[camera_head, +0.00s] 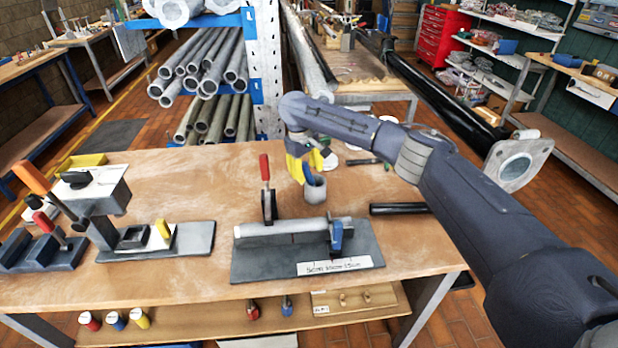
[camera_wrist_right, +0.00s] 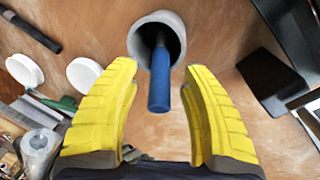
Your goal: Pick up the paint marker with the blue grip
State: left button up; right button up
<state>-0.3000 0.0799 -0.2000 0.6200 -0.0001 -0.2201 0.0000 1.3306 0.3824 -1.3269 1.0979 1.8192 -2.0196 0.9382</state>
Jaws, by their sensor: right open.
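The paint marker with the blue grip (camera_wrist_right: 160,82) stands tilted in a round grey cup (camera_wrist_right: 157,28), its blue end pointing toward the right wrist camera. In the wrist view my right gripper (camera_wrist_right: 160,70) is open, with one yellow finger on each side of the blue grip and a gap on both sides. My left gripper is not in view.
A grey fixture plate (camera_head: 265,262) with a red-handled clamp (camera_head: 265,168) and a blue clamp (camera_head: 336,236) stands in front of the cup. A black tube (camera_head: 398,208) lies to the right. White discs (camera_wrist_right: 85,75) lie near the cup. The table's left holds another fixture (camera_head: 190,238).

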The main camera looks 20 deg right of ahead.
jog(key=shift+f, duration=0.1)
grip_shut()
dwell(0.4)
